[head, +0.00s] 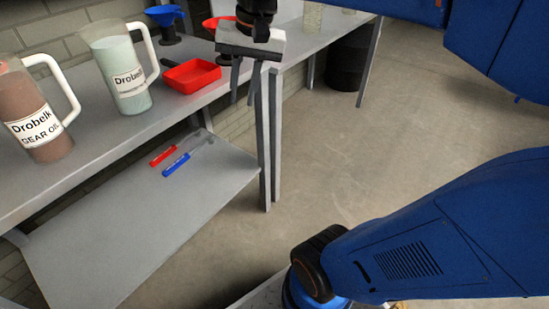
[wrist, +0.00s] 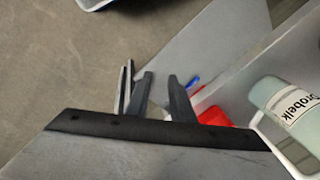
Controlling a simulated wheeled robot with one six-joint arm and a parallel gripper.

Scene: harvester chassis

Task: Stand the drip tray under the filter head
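The drip tray appears to be the shallow red tray (head: 191,76), lying flat on the grey workbench top, right of the pale green jug. Part of it also shows in the wrist view (wrist: 213,115), partly hidden behind my gripper's body. My gripper (head: 243,98) hangs pointing down near the bench's front edge, to the right of the tray and apart from it in the picture. In the wrist view its two dark fingers (wrist: 160,82) are spread with nothing between them. I cannot make out a filter head in either view.
Two labelled jugs, brown gear oil (head: 38,118) and pale green (head: 121,75), stand on the workbench (head: 95,141). A blue funnel (head: 166,20) stands behind the tray. Red and blue-handled tools (head: 176,164) lie on the lower shelf. A dark drum (head: 347,64) stands behind; the concrete floor is clear.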

